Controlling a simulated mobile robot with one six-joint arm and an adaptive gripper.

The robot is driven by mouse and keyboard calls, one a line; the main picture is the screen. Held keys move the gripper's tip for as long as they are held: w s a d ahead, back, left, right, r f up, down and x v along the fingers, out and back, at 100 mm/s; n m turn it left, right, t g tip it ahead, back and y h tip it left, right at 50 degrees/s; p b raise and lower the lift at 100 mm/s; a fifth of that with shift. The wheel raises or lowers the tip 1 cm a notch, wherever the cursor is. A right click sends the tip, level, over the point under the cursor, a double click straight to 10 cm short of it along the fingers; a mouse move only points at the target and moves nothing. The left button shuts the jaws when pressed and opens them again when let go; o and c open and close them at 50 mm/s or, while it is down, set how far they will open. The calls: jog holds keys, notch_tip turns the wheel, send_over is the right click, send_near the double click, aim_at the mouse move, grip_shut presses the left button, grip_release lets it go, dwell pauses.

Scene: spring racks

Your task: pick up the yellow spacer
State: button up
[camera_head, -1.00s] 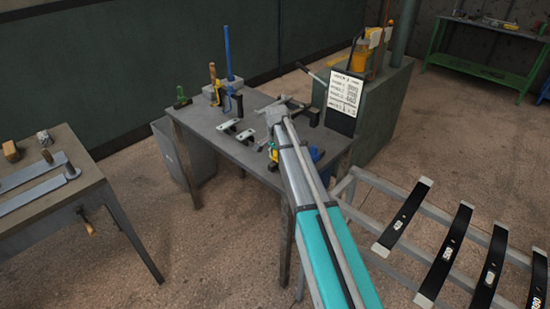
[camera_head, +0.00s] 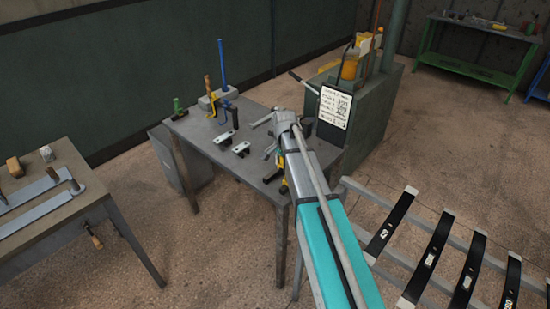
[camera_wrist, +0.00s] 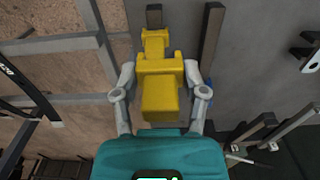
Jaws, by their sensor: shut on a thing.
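The yellow spacer (camera_wrist: 160,72) is a stepped yellow block in the middle of the wrist view. My gripper (camera_wrist: 158,78) is shut on it, with one grey finger on each side. My forearm hides most of my gripper there. I cannot tell how high the spacer is above the table.
A rack of dark springs (camera_head: 432,255) is at right. A green-grey machine with a white sign (camera_head: 334,106) stands behind.

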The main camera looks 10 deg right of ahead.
jog(key=s+d+r+p, duration=0.1)
jog(key=s+d+r, duration=0.1)
jog(key=s, duration=0.3)
jog(key=shift+s+r+p, duration=0.15)
jog(key=shift+r+p, duration=0.1)
jog(key=shift+p, duration=0.15)
dwell(0.8)
jog(key=shift+d, duration=0.15)
